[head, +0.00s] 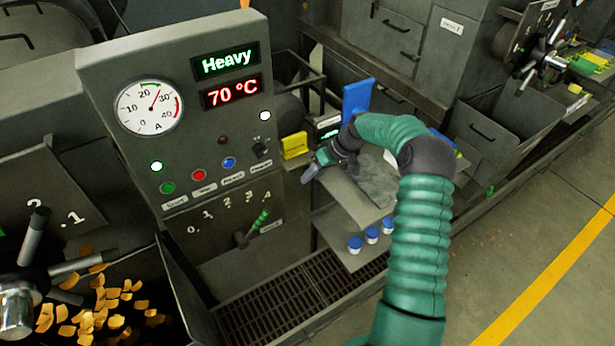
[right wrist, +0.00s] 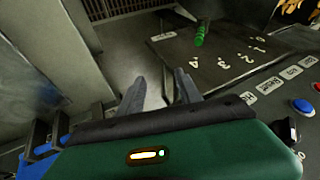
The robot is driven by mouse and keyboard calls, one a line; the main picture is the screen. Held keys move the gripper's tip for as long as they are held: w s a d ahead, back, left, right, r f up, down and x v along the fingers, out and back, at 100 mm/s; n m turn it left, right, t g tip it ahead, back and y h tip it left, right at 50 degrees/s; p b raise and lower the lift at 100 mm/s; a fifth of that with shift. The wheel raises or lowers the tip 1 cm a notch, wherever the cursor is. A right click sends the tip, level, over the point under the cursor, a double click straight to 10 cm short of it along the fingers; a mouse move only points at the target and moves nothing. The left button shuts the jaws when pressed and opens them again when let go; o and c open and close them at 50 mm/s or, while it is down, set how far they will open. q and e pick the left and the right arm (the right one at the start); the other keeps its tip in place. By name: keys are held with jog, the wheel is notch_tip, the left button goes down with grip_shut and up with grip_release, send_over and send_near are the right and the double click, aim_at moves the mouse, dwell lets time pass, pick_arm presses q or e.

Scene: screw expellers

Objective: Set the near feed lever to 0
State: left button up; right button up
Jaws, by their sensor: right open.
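The feed lever with a green handle (head: 260,220) sits on the lower grey panel under a scale (head: 230,207) numbered 0 to 4. It leans up and right, pointing toward the 4. In the right wrist view the green handle (right wrist: 201,33) points toward the 4 (right wrist: 194,62), with the rest of the scale running right. My right gripper (head: 307,174) is open and empty, right of and above the lever in the head view, apart from it. Its two fingers (right wrist: 160,88) show spread in the right wrist view. My left gripper is not in view.
The control box (head: 185,80) above the lever reads Heavy and 70 °C. A spoked handwheel (head: 15,310) and a bin of orange chips (head: 110,310) are at left. Blue-capped jars (head: 372,234) stand on a shelf beneath my right arm. A floor grate (head: 290,295) lies below.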

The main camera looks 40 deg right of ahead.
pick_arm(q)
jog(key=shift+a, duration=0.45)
pick_arm(e)
jog(key=shift+s+a+r, duration=0.1)
jog(key=shift+a+r, duration=0.15)
jog(key=shift+r, duration=0.05)
jog(key=shift+d, duration=0.1)
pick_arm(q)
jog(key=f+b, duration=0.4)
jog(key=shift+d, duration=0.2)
pick_arm(e)
jog(key=v, duration=1.6)
jog(key=shift+r, duration=0.25)
jog(key=shift+d, duration=0.15)
jog(key=shift+c, duration=0.3)
